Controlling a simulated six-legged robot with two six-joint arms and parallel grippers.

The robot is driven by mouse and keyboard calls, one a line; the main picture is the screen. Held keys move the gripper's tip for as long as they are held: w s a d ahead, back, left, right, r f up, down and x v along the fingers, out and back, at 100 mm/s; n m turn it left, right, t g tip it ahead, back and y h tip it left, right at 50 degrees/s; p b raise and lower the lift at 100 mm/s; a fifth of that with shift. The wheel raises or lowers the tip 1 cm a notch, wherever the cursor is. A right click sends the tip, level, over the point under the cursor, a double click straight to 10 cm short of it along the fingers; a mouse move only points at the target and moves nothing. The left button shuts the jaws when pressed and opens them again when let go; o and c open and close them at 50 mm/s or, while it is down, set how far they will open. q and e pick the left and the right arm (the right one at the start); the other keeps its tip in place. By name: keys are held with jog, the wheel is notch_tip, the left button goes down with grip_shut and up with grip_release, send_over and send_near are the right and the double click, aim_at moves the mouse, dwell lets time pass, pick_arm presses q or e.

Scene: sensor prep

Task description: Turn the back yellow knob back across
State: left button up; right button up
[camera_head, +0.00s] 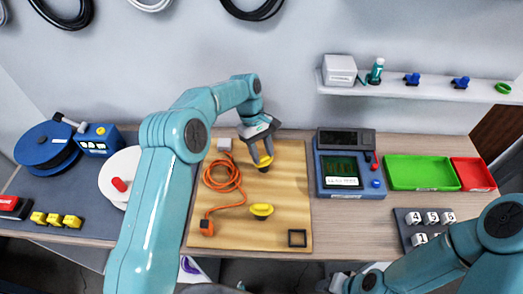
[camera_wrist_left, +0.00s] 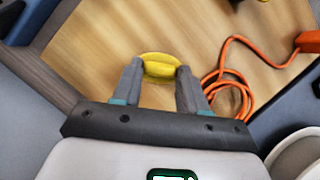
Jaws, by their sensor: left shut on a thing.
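The back yellow knob (camera_head: 265,163) stands on the wooden board (camera_head: 285,190), near its back edge. My left gripper (camera_head: 263,158) reaches down over it and is shut on it. In the left wrist view the yellow knob (camera_wrist_left: 160,68) sits between the two fingertips (camera_wrist_left: 160,75), which touch its sides. The gripper partly hides the knob in the head view. A second yellow knob (camera_head: 261,211) is at the front of the board, with its bar lying left to right. My right gripper (camera_head: 340,284) is low at the bottom edge, and its jaws are not clear.
An orange cable (camera_head: 234,184) lies coiled on the board left of the back knob. A small black square frame (camera_head: 297,238) is at the front right. A blue meter device (camera_head: 348,172) stands right of the board, with green (camera_head: 420,173) and red trays (camera_head: 473,174) beyond.

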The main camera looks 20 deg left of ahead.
pick_arm(q)
jog(key=m+y, duration=0.1)
jog(key=m, duration=0.2)
jog(key=shift+w+m+g, duration=0.15)
jog(key=shift+m+g, duration=0.15)
jog(key=shift+g, duration=0.1)
jog(key=shift+d+m+g+y+p, duration=0.15)
jog(key=shift+m+y, duration=0.2)
jog(key=shift+m, duration=0.55)
jog(key=shift+m+g+y+p, duration=0.15)
jog(key=shift+m+y, duration=0.2)
jog(key=shift+m, duration=0.55)
jog(key=shift+w, duration=0.1)
jog(key=o, duration=1.1)
jog(key=shift+c, duration=0.2)
jog(key=shift+r, duration=0.15)
